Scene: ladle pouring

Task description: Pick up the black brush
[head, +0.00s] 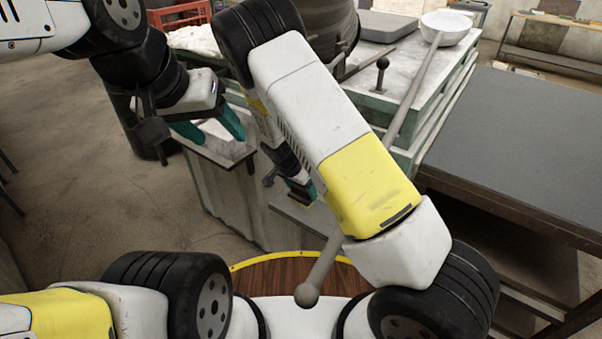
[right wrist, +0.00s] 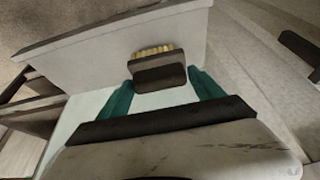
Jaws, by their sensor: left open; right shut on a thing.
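The black brush (right wrist: 158,76), a dark block with pale yellow bristles along its far edge, shows in the right wrist view. My right gripper (right wrist: 161,80) is shut on it, with one teal finger at each side. The brush is in front of a pale panel; I cannot tell whether it touches anything below. My left gripper (head: 210,130) is open and empty, at the upper left above a pale stand.
A ladle with a white bowl (head: 447,27) lies across the pale, green-edged workbench (head: 405,65), its long handle reaching toward me. A large dark pot (head: 328,22) stands at the back. A grey table (head: 520,140) is at right. Open floor (head: 95,210) lies at left.

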